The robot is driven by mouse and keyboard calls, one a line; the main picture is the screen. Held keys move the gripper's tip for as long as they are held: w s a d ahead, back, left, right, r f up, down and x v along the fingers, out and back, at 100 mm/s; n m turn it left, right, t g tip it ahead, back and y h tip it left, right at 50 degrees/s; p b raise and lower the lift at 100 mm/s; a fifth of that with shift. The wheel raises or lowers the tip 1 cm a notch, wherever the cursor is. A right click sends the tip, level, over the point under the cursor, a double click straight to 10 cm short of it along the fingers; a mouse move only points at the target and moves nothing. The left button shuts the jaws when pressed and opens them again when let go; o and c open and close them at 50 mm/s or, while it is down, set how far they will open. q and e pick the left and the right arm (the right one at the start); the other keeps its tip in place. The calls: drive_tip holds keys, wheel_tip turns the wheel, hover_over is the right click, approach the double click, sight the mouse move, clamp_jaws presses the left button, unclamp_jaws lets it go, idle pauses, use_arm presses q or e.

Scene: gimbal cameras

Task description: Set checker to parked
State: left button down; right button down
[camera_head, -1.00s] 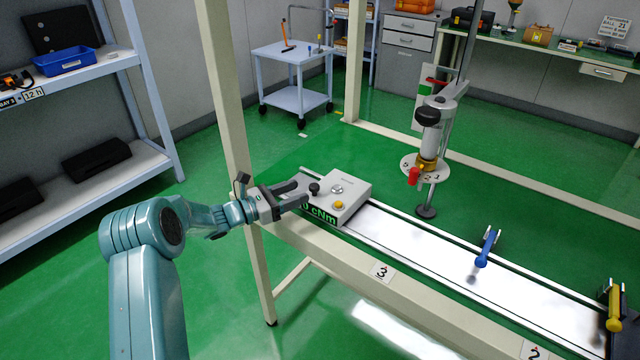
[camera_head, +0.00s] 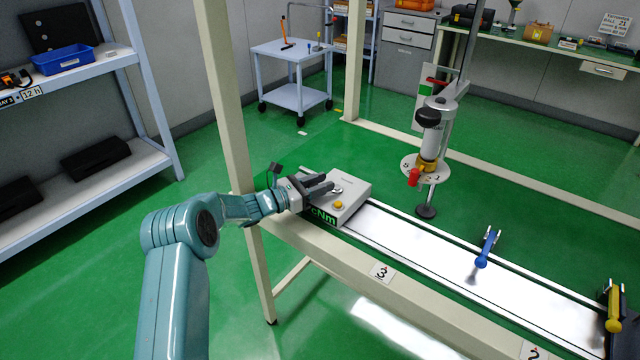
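The checker (camera_head: 350,190) is a pale grey box at the left end of the bench rail. A yellow button (camera_head: 338,205) and a silver round part show on its top, and a green-lit display ending in "cNm" (camera_head: 323,217) on its front. My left gripper (camera_head: 328,183) is over the left part of the box top, fingers pointing right. Its fingers cover the spot of the small black knob, which is hidden. The fingers look close together; I cannot tell whether they hold the knob. My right gripper is not in view.
A cream post (camera_head: 225,100) rises just left of the checker. A hanging driver with a round numbered plate (camera_head: 425,167) is right of the checker.

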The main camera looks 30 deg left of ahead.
use_arm(q)
drive_tip(key=shift+a+b, duration=0.3)
drive_tip(key=shift+a, duration=0.1)
drive_tip(key=a+b, duration=0.1)
drive_tip(key=a, duration=0.1)
drive_tip(key=a+b, duration=0.1)
drive_tip(key=a, duration=0.3)
drive_tip(key=shift+w+a+f+b, duration=0.1)
drive_tip(key=shift+w+a+b, duration=0.1)
drive_tip(key=shift+w+b, duration=0.15)
drive_tip(key=shift+a, duration=0.55)
drive_tip(key=shift+a+r, duration=0.2)
drive_tip(key=shift+r, duration=0.1)
drive_tip(key=c, duration=0.9)
unclamp_jaws()
drive_tip(key=shift+a, duration=0.15)
drive_tip(key=shift+o, duration=0.2)
drive_tip(key=shift+s, duration=0.15)
